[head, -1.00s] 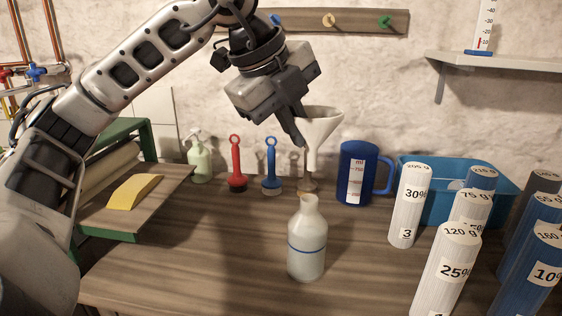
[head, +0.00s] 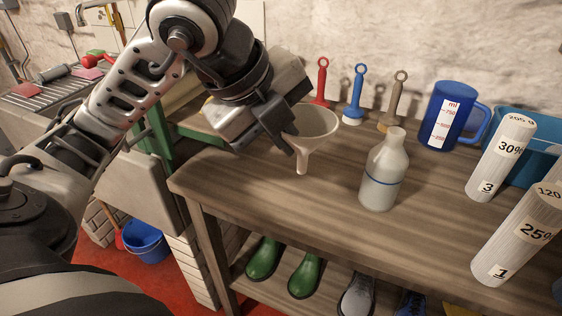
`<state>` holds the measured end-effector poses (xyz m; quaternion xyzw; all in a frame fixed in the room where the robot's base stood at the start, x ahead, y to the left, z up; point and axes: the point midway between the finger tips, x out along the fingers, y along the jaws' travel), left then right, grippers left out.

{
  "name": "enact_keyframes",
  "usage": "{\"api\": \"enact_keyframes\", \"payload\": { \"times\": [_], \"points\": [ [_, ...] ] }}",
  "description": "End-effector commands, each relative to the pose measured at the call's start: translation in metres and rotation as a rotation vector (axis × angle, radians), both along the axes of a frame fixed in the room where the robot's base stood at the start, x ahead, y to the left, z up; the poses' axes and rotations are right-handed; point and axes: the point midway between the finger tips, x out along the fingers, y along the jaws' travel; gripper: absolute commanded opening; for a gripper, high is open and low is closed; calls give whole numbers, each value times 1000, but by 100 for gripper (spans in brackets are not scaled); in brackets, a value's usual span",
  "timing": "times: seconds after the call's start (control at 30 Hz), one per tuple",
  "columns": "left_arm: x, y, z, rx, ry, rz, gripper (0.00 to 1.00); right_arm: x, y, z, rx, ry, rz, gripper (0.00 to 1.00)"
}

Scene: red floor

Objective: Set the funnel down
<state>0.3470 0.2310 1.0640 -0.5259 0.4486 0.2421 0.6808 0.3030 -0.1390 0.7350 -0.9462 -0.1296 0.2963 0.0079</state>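The pale funnel (head: 315,133) is in the middle of the head view, with its wide mouth up and its spout pointing down. My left gripper (head: 288,140) is at the funnel's left rim and appears shut on it; the far finger is hidden. The funnel seems to hang above the wooden table (head: 262,195), to the left of the white bottle (head: 383,175), apart from it. The bottle stands upright with a blue line around it. My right gripper is not in view.
Red, blue and brown brushes (head: 354,98) stand at the back by the wall. A blue measuring jug (head: 452,118), white cylinders (head: 501,160) and a blue bin (head: 535,130) stand at the right. The table's front left is clear. Boots (head: 305,275) stand on the lower shelf.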

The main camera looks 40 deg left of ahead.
Motion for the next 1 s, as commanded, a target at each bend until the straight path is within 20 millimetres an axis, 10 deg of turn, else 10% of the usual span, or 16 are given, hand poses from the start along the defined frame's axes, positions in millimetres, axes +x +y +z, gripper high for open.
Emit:
{"api": "enact_keyframes", "payload": {
  "times": [0.5, 1.0],
  "points": [
    [88, 62, -67, 2, 7, 6, 0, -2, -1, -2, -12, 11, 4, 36],
    [109, 76, -119, 4, 5, 3, 0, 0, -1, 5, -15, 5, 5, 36]
  ]
}}
